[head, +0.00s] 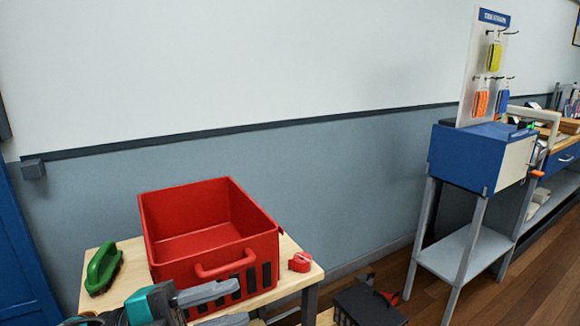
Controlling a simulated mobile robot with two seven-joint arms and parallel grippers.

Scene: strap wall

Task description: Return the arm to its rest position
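My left gripper (243,303) is at the bottom of the head view, in front of the red crate. Its two grey fingers are apart, with a gap between them and nothing visible held. The lower finger is partly cut off by the picture edge. Most of my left arm is out of view below. My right gripper does not show.
The open red crate (203,239) stands on a wooden table (291,251), between a green brush (103,268) and a small red item (300,262). A dark box-like thing (366,306) is low at right. A blue stand (478,155) with a hook board is farther right.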

